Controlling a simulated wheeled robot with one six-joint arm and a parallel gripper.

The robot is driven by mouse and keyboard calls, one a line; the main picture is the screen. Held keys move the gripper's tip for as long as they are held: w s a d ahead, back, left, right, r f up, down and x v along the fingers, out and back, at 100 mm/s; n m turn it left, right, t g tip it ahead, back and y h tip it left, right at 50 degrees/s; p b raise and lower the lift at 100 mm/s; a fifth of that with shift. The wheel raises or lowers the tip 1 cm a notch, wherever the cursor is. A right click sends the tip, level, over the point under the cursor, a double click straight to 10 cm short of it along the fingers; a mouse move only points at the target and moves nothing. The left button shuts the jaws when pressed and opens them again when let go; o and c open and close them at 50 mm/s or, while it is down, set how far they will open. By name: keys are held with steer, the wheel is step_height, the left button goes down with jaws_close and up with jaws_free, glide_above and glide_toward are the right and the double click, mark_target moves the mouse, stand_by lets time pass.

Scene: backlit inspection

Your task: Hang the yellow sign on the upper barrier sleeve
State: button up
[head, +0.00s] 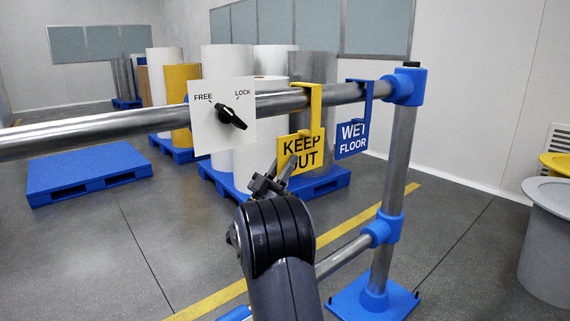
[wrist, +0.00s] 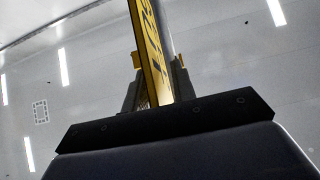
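The yellow KEEP OUT sign (head: 302,149) is at the upper barrier rail (head: 345,92), its hook passing over the top of the rail and its plate below. The rail is a shiny metal sleeve. My gripper (head: 280,171) is at the plate's lower left edge, coming from below. In the wrist view the yellow sign (wrist: 150,50) is seen steeply from the side between the two fingers of my gripper (wrist: 159,75), which look closed against it. Whether the hook rests its weight on the rail cannot be told.
A blue WET FLOOR sign (head: 352,138) hangs just right of the yellow one. A white FREE/LOCK plate (head: 208,132) with a black knob (head: 231,117) is to the left. A metal post (head: 398,160) stands right. Rolls on blue pallets are behind.

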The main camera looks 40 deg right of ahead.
steer(key=shift+o, duration=0.4)
steer(key=v, duration=1)
steer(key=shift+a+f+p, duration=0.25)
steer(key=shift+f+p, duration=0.1)
steer(key=x, duration=1.1)
steer(key=shift+r, duration=0.4)
steer(key=shift+r+p, duration=0.25)
steer(key=shift+p, duration=0.2)
steer(key=shift+a, duration=0.1)
